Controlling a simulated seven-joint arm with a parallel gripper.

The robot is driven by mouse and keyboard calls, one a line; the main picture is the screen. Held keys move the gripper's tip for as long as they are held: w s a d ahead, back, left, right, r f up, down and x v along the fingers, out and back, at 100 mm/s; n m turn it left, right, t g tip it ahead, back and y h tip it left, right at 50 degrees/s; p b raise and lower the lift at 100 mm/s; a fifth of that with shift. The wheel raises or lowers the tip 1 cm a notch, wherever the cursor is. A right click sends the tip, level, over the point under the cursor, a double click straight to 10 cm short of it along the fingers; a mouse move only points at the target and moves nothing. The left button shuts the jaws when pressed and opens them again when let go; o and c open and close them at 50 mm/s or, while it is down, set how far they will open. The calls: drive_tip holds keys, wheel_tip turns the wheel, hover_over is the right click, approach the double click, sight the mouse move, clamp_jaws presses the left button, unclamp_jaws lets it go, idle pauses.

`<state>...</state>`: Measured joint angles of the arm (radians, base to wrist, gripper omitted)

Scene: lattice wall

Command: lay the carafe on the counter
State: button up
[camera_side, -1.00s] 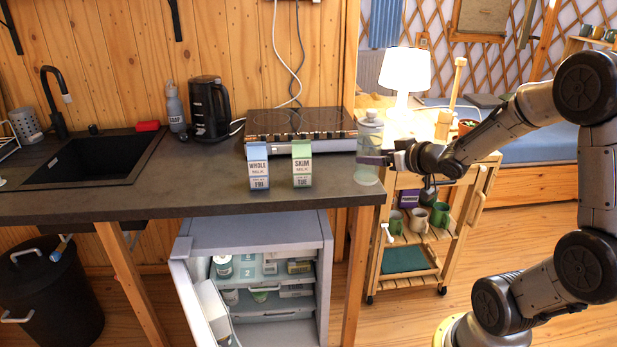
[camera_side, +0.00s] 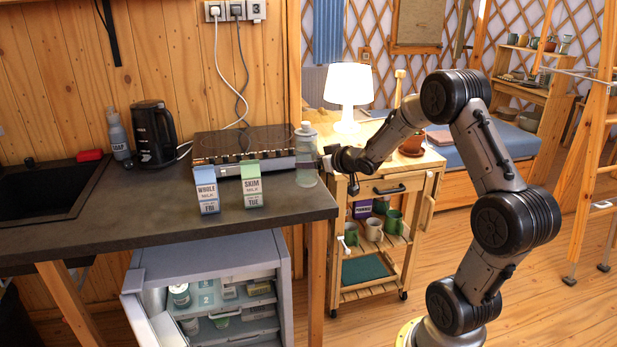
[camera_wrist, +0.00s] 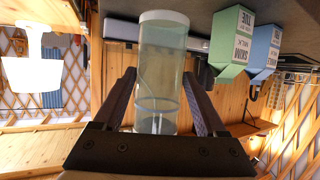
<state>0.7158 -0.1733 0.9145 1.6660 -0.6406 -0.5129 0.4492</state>
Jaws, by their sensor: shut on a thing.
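The carafe (camera_side: 306,160) is a clear, pale bottle-like vessel, upright at the right end of the dark counter (camera_side: 130,220). My gripper (camera_side: 324,164) reaches it from the right and is shut around its body. The wrist view is upside down; there the carafe (camera_wrist: 162,75) stands between the two dark fingers of my gripper (camera_wrist: 163,108). Its base overlaps the counter top in the side view; I cannot tell whether it touches the surface.
The whole milk carton (camera_side: 207,191) and skim milk carton (camera_side: 252,187) stand left of the carafe. A hob (camera_side: 240,145) lies behind them. A wooden trolley (camera_side: 385,187) with a lit lamp (camera_side: 349,92) is to the right. The front left counter is clear.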

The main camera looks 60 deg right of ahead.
sight(314, 176)
drive_tip(key=shift+w+d+f, duration=0.25)
drive_tip(key=shift+w+f, duration=0.15)
drive_tip(key=shift+f, duration=0.15)
drive_tip(key=shift+w+d+f, duration=0.25)
drive_tip(key=shift+w+f, duration=0.15)
drive_tip(key=shift+f, duration=0.1)
drive_tip(key=shift+d+f, duration=0.1)
drive_tip(key=shift+f, duration=1.5)
drive_tip(key=shift+f, duration=0.1)
drive_tip(key=o, duration=1.6)
drive_tip(key=shift+f, duration=0.15)
drive_tip(key=shift+c, duration=0.2)
drive_tip(key=shift+s+r, duration=0.25)
drive_tip(key=shift+r, duration=0.1)
drive_tip(key=v, duration=1.1)
drive_tip(key=s+a+r+n+g, duration=0.1)
drive_tip(key=s+a+r+g, duration=0.2)
drive_tip(key=a+r, duration=0.5)
drive_tip(key=s+a+f+n+g+y, duration=0.2)
drive_tip(key=s+a+y, duration=0.3)
drive_tip(key=s+a, duration=1.1)
drive_tip(key=a+n+g, duration=0.1)
drive_tip(key=a, duration=0.2)
drive_tip(key=shift+g, duration=0.4)
